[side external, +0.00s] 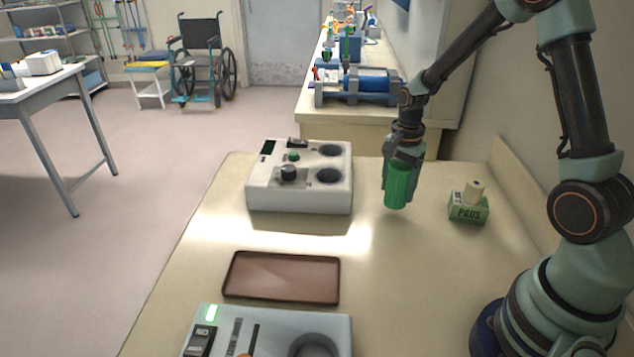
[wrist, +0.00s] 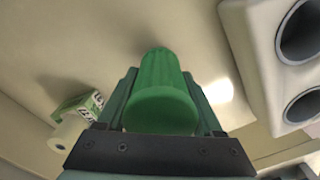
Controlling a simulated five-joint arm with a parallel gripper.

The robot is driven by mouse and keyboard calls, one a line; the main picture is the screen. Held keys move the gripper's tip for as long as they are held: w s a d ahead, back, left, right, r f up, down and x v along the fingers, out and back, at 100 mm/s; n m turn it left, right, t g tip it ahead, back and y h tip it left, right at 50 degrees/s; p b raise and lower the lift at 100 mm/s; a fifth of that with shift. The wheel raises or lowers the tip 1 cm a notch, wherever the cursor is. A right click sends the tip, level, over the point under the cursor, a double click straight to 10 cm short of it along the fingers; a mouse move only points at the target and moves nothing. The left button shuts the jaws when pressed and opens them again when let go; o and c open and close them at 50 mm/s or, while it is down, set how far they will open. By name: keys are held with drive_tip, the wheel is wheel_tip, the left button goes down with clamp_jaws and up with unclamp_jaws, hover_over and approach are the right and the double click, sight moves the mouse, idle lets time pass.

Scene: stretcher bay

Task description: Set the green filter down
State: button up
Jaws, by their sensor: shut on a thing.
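The green filter (side external: 397,185) is a ribbed green cylinder. My gripper (side external: 400,172) is shut on it and holds it roughly upright, its lower end appearing a little above the bench top (side external: 400,270). In the wrist view the filter (wrist: 160,95) sits between the two fingers of my gripper (wrist: 165,100), with bare bench around its far end. In the side view the filter is to the right of the white device with two round wells and left of the pads box.
The white device (side external: 262,195) stands left of my gripper; its wells show in the wrist view (wrist: 262,75). A green pads box (side external: 468,213) with a cream roll (side external: 474,192) stands right. A brown tray (side external: 282,297) and another device (side external: 270,322) lie nearer.

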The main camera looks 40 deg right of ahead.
sight(402, 164)
drive_tip(key=shift+f, duration=1.3)
drive_tip(key=shift+f, duration=0.1)
drive_tip(key=o, duration=1.5)
wheel_tip(402, 164, up, 12)
drive_tip(key=shift+r, duration=0.2)
drive_tip(key=s+a+r+n+t, duration=0.5)
drive_tip(key=s+a+r+n, duration=0.4)
drive_tip(key=n, duration=0.7)
drive_tip(key=a+r, duration=0.1)
drive_tip(key=a, duration=0.2)
drive_tip(key=shift+r+n+t, duration=0.25)
drive_tip(key=shift+n+t, duration=0.05)
drive_tip(key=shift+n, duration=0.1)
